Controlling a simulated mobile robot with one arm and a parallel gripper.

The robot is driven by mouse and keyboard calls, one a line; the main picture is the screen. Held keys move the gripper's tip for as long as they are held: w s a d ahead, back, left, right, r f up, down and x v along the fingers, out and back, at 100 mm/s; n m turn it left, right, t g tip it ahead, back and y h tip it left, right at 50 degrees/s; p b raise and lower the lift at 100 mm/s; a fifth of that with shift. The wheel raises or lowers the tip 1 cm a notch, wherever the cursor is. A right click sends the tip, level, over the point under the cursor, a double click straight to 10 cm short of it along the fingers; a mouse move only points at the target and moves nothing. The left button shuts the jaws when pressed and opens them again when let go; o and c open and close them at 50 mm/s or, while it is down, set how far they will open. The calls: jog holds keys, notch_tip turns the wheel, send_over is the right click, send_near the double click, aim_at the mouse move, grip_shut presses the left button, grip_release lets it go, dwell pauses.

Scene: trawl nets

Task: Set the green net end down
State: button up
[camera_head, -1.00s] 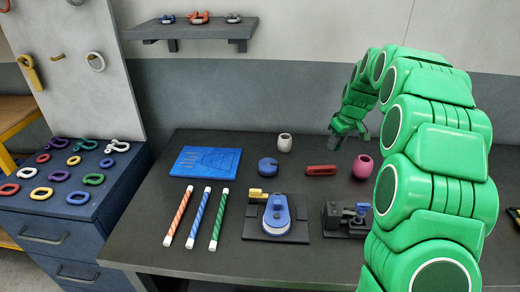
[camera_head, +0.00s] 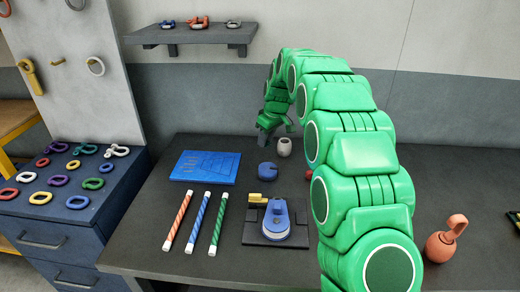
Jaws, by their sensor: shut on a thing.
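A green and white striped rod (camera_head: 219,223) with white ends lies on the dark table in front. It may be the green net end. Beside it lie a blue striped rod (camera_head: 199,221) and an orange striped rod (camera_head: 178,221). My gripper (camera_head: 264,136) is over the back of the table, behind the round blue object (camera_head: 267,169) and just left of the white pot (camera_head: 284,147). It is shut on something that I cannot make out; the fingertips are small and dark. It is far from the striped rods.
A blue panel (camera_head: 205,167) lies back left on the table (camera_head: 150,240). A blue device (camera_head: 277,219) on a dark base stands front middle. An orange vessel (camera_head: 440,246) stands at right. My arm hides much of the right side. Coloured rings lie on the blue cabinet (camera_head: 110,205).

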jog(key=shift+w+a+f, duration=0.3)
jog(key=shift+w+f, duration=0.25)
jog(key=shift+w, duration=0.65)
jog(key=shift+w+a+f, duration=0.25)
jog(key=shift+w+f, duration=0.3)
jog(key=shift+w, duration=0.6)
jog(key=shift+w+a+f, duration=0.3)
jog(key=shift+w+f, duration=0.25)
jog(key=shift+w, duration=0.65)
send_over(259, 152)
jog(key=s, duration=0.1)
jog(key=shift+s+d+f, duration=0.1)
jog(key=shift+d+f, duration=0.1)
jog(key=shift+f, duration=1.15)
jog(key=shift+d+f, duration=0.15)
jog(key=shift+f, duration=1.15)
jog(key=shift+f, duration=0.15)
jog(key=shift+w+f, duration=0.2)
jog(key=shift+f, duration=1.6)
jog(key=o, duration=1)
jog(key=shift+r, duration=0.15)
